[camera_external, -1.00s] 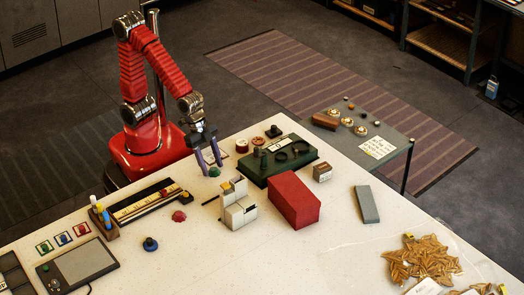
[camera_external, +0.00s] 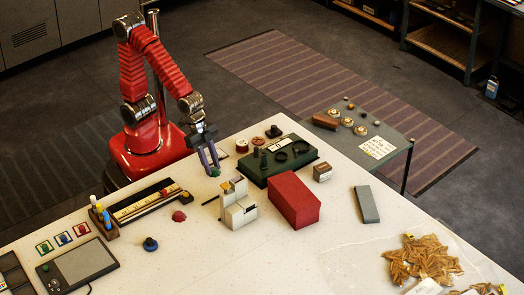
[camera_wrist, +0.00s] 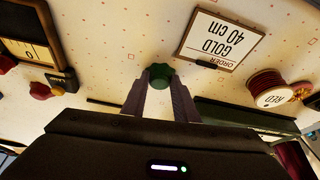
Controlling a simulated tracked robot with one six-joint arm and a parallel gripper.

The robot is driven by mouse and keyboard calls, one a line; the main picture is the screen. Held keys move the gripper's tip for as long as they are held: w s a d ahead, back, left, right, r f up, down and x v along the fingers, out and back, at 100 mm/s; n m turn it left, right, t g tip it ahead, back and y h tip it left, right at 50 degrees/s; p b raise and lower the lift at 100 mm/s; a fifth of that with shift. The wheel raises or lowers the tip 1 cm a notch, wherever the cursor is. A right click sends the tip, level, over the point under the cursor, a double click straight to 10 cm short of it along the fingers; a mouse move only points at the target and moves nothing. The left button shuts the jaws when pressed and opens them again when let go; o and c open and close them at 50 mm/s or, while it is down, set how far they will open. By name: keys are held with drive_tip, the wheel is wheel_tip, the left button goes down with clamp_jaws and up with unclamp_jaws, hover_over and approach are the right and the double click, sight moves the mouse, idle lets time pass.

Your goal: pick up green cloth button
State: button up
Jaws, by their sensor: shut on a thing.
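The green cloth button (camera_external: 215,171) is a small dark green dome at the near edge of the table by my arm. My gripper (camera_external: 211,167) points down at it, and its two purple-grey fingers are shut on the button. In the wrist view the button (camera_wrist: 160,74) sits between the fingertips (camera_wrist: 161,84). It looks to be at or just above the tabletop; I cannot tell which.
A grey-white block holder (camera_external: 238,207) and a red box (camera_external: 294,199) stand close by. A dark green tray (camera_external: 278,160) is to the right. A red button (camera_external: 179,216) and a blue one (camera_external: 150,244) lie left. An order card (camera_wrist: 220,40) lies near the gripper.

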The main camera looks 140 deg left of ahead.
drive_tip(key=c, duration=0.4)
drive_tip(key=shift+r, duration=0.1)
wheel_tip(320, 180, up, 10)
idle(0.5)
